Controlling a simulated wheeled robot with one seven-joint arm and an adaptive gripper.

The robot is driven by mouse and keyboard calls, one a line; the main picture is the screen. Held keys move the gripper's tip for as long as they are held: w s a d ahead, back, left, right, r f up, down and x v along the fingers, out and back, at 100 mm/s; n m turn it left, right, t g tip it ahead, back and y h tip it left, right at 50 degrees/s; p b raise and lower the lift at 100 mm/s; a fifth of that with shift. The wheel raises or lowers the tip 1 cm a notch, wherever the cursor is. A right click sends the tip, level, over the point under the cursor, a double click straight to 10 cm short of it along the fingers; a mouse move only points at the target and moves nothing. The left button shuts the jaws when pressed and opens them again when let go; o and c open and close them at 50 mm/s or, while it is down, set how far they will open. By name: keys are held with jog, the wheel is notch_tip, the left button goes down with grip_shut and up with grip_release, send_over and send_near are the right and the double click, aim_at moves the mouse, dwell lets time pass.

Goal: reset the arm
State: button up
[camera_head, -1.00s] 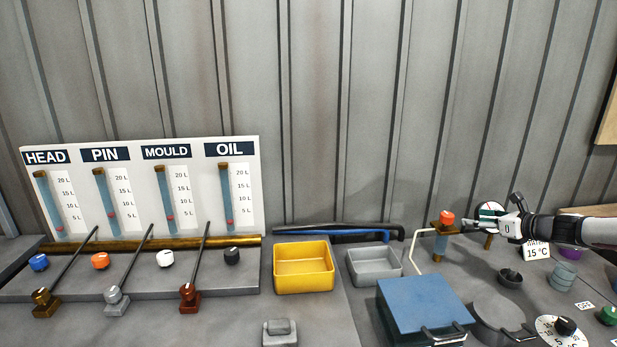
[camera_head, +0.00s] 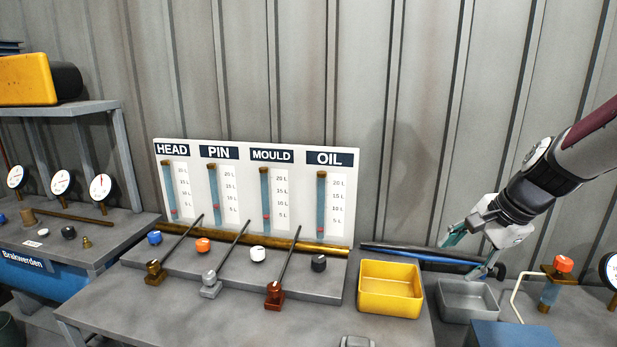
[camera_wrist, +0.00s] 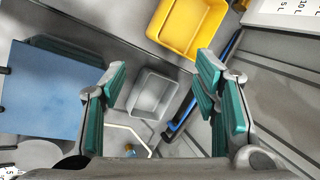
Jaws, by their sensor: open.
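My gripper (camera_head: 471,254) is open and empty in the head view, raised above the grey tray (camera_head: 468,312) at the right of the bench. My arm reaches in from the upper right. In the wrist view my gripper (camera_wrist: 165,98) shows its teal-padded fingers spread wide. The grey tray (camera_wrist: 153,95) appears between and beyond them, with nothing held.
A yellow bin (camera_head: 390,290) stands left of the grey tray. A blue box (camera_head: 515,336) is in front, and an orange-capped fitting (camera_head: 563,264) stands to the right. The gauge panel (camera_head: 232,160) and levers stand left. Bars lie behind the bins.

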jog(key=s+a+r+n+h, duration=0.1)
jog(key=s+a+r+n, duration=0.3)
jog(key=s, duration=0.3)
jog(key=s+a+r+n+h, duration=0.1)
jog(key=s+a+r+n, duration=0.1)
jog(key=s+a+n, duration=0.6)
jog(key=s+n, duration=0.2)
jog(key=s, duration=0.9)
jog(key=shift+a+n+h, duration=0.2)
jog(key=shift+n+h, duration=0.1)
jog(key=shift+h, duration=0.1)
jog(key=shift+s, duration=0.1)
